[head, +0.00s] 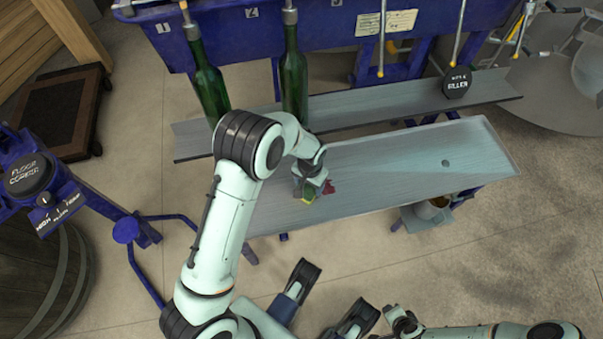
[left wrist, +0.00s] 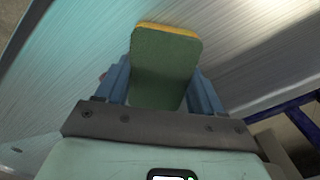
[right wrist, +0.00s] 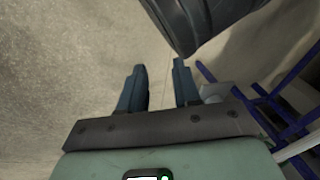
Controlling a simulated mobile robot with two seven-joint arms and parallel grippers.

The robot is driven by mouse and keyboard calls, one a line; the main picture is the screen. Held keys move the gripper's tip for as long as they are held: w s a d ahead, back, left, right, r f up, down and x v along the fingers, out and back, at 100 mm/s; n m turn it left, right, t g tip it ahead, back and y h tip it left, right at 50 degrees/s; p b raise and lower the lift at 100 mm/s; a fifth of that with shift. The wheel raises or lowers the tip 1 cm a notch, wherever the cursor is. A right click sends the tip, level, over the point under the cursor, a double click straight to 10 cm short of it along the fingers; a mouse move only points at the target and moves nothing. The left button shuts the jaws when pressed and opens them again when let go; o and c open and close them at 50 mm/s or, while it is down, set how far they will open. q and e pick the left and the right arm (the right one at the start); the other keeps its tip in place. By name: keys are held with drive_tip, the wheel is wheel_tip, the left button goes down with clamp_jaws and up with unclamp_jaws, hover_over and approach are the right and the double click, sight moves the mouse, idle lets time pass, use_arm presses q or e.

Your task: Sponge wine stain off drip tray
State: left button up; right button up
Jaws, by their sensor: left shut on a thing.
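The grey metal drip tray (head: 415,165) lies below the bottling machine. A small dark red wine stain (head: 329,187) shows on it; in the left wrist view a reddish speck shows beside the left finger. My left gripper (head: 311,184) is shut on a green sponge with a yellow layer (head: 308,195), right beside the stain. The sponge (left wrist: 165,68) sits between both fingers in the left wrist view; I cannot tell whether it touches the tray. My right gripper (right wrist: 160,85) is open and empty, low over the floor and away from the tray.
Two dark green bottles (head: 293,80) (head: 209,85) hang under the blue filler (head: 330,22), behind the tray. A long grey shelf (head: 390,103) runs between. A bucket (head: 428,212) is under the tray's right part. A blue corker (head: 45,190) and a barrel (head: 45,280) stand left.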

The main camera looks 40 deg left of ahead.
sight(308, 186)
use_arm(q)
wheel_tip(308, 186, up, 2)
drive_tip(key=shift+s+a+r+p, duration=0.15)
drive_tip(key=shift+p, duration=0.45)
drive_tip(key=shift+r+p, duration=0.5)
drive_tip(key=shift+r, duration=0.15)
drive_tip(key=shift+r+p, duration=1.5)
drive_tip(key=shift+r, duration=0.7)
use_arm(e)
drive_tip(key=s+a+r+g+y, duration=0.1)
drive_tip(key=s+a+r, duration=0.2)
drive_tip(key=s+r, duration=0.3)
drive_tip(key=shift+a+n+g, duration=0.15)
drive_tip(key=shift+n+g, duration=0.15)
drive_tip(key=shift+g, duration=0.1)
drive_tip(key=shift+r, duration=0.1)
